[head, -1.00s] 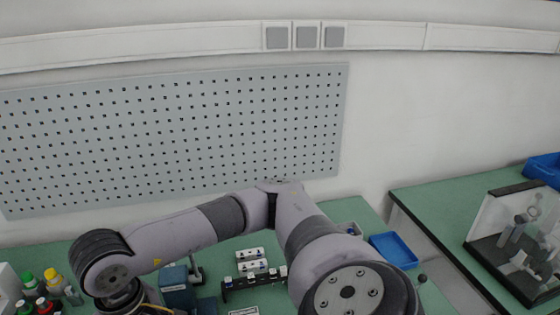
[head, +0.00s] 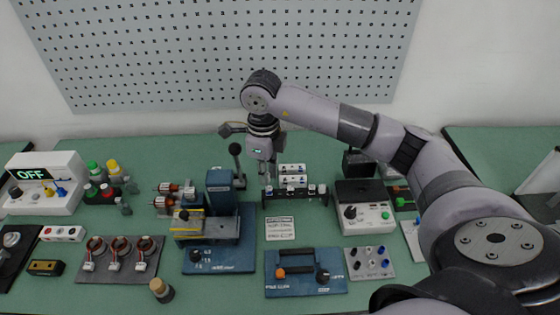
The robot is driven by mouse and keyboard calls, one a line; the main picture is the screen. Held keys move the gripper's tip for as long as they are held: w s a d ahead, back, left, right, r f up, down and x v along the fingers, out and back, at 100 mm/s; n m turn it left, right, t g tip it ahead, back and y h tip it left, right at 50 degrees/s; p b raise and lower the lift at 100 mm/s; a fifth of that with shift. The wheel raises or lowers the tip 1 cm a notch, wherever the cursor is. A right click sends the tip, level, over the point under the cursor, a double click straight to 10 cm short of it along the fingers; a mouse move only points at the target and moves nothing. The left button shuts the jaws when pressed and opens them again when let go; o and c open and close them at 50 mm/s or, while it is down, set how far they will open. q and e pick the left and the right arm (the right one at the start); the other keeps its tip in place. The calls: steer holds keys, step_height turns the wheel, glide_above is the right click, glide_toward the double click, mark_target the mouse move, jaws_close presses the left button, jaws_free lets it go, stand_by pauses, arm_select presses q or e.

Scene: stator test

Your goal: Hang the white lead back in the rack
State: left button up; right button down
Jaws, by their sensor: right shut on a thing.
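My right gripper (head: 267,178) hangs down from the wrist at the left end of the black rack (head: 310,197). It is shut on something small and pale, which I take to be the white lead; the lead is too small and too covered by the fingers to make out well. The rack is a low dark bar with several light-topped pieces along it, standing on the green bench in front of two white socket blocks (head: 292,169). I cannot tell whether the held lead touches the rack. My left gripper is not in view.
A blue press-like fixture (head: 220,252) with a black-knobbed lever stands left of the rack. A white meter (head: 367,219) stands close on its right. A small label plate (head: 280,229) and a blue base with a black handle (head: 305,285) lie in front.

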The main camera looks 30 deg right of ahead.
arm_select(q)
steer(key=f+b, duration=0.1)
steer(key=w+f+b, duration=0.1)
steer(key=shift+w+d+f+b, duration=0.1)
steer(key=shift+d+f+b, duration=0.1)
steer(key=shift+b, duration=0.1)
arm_select(e)
steer(key=w+d+f+m, duration=0.3)
steer(key=d+f+m, duration=0.3)
steer(key=m, duration=0.8)
steer(key=shift+f, duration=0.5)
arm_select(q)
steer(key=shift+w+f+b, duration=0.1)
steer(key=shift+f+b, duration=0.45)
arm_select(e)
steer(key=shift+s+f, duration=0.1)
steer(key=shift+f, duration=0.65)
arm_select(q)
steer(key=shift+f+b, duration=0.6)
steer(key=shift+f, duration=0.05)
arm_select(e)
steer(key=shift+f, duration=0.9)
steer(key=shift+f+b, duration=0.7)
steer(key=shift+f, duration=0.25)
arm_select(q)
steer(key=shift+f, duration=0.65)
